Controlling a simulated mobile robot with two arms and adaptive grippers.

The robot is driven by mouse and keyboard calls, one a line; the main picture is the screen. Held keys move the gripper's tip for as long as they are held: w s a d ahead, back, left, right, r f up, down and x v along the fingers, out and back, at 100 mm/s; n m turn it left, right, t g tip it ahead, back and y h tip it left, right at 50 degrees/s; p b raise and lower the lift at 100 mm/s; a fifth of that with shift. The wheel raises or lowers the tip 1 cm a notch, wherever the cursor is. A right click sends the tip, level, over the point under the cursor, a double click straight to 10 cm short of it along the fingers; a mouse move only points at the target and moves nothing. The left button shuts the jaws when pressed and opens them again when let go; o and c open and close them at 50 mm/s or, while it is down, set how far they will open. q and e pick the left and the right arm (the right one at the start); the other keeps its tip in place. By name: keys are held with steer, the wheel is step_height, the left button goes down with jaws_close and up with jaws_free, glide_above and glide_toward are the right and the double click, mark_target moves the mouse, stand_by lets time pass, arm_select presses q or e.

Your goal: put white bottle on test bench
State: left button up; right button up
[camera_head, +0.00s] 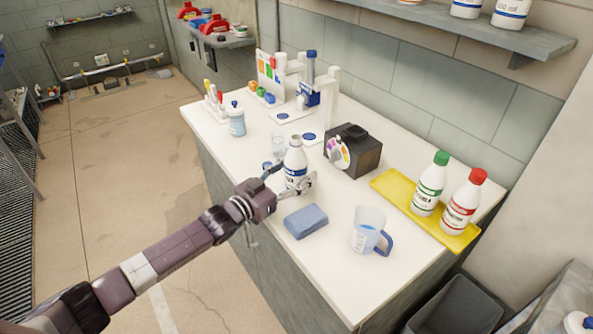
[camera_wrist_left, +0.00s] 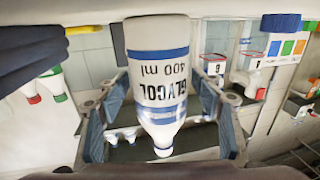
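The white bottle (camera_head: 294,161), with blue-striped label and grey-white cap, stands upright near the front edge of the test bench (camera_head: 345,288). My left gripper (camera_head: 292,182) reaches in from the left, with one finger on each side of the bottle. In the left wrist view the bottle (camera_wrist_left: 158,75) looks upside down, labelled GLYCOL 400 ml, between the two finger pads of the gripper (camera_wrist_left: 160,105). I cannot tell whether the pads press on it, or whether its hidden base touches the bench. My right gripper is not in view.
A blue sponge (camera_head: 306,221) and a measuring jug (camera_head: 368,230) are close by on the right. A black device (camera_head: 354,150) stands behind. A yellow tray (camera_head: 390,188) holds green-capped and red-capped bottles. A small blue-capped bottle (camera_head: 236,120) stands further left.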

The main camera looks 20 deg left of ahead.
mark_target(290, 177)
arm_select(q)
steer(key=shift+f, duration=0.1)
steer(key=v, duration=0.2)
steer(key=b+v, duration=0.1)
steer(key=v, duration=0.1)
steer(key=b+v, duration=0.1)
steer(key=v, duration=0.2)
steer(key=shift+s+d, duration=0.1)
steer(key=shift+d, duration=0.2)
steer(key=shift+s+a, duration=0.15)
steer(key=shift+s, duration=0.3)
